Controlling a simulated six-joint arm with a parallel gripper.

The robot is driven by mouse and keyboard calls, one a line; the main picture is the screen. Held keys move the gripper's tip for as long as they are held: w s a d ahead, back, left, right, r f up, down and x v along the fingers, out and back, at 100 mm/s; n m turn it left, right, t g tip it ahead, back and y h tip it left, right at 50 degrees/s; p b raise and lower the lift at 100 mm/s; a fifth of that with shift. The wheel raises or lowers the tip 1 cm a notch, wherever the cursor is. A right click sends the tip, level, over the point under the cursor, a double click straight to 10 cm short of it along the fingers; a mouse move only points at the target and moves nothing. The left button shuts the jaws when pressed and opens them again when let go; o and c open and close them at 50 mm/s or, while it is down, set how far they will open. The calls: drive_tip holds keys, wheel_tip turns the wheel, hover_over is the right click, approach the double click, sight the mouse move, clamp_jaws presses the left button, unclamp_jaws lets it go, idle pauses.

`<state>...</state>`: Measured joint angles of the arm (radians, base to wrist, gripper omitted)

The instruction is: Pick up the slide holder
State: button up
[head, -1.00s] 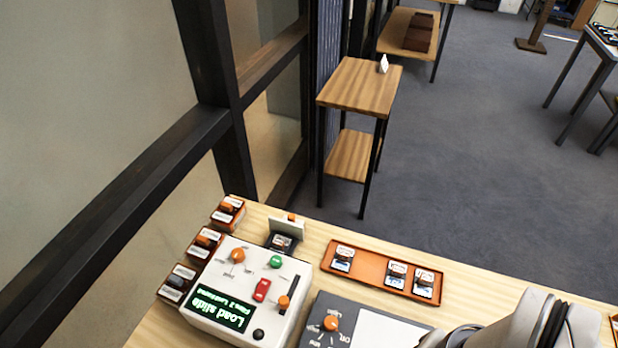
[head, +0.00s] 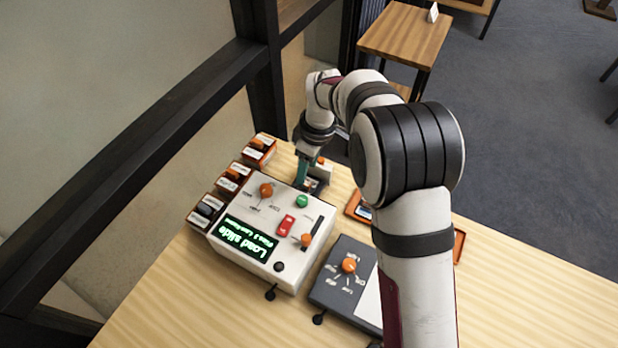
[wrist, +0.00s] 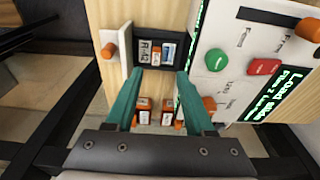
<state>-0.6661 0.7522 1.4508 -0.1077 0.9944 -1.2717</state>
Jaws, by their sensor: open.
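A small slide holder (wrist: 156,51) with a pale label and an orange-brown part sits in a dark recess behind the white machine (head: 262,252). An upright pale flap with an orange knob (wrist: 110,51) stands beside the recess. My gripper (wrist: 161,72) is open, its two teal fingers pointing at the recess with the tips just short of the holder. Nothing is between the fingertips. In the head view my gripper (head: 303,168) hangs over the machine's back edge and partly hides the recess.
Several orange-brown labelled boxes (head: 231,178) line the machine's left side. An orange tray (head: 358,207) lies mostly behind my arm. A grey control box (head: 335,286) stands at the machine's right. Dark window framing (head: 150,140) is close on the left. The front tabletop is clear.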

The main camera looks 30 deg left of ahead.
sight(306, 183)
drive_tip(key=f, duration=0.4)
drive_tip(key=a+f, duration=0.1)
drive_tip(key=f, duration=0.1)
drive_tip(key=shift+w+f, duration=0.3)
drive_tip(key=shift+f, duration=0.1)
clamp_jaws()
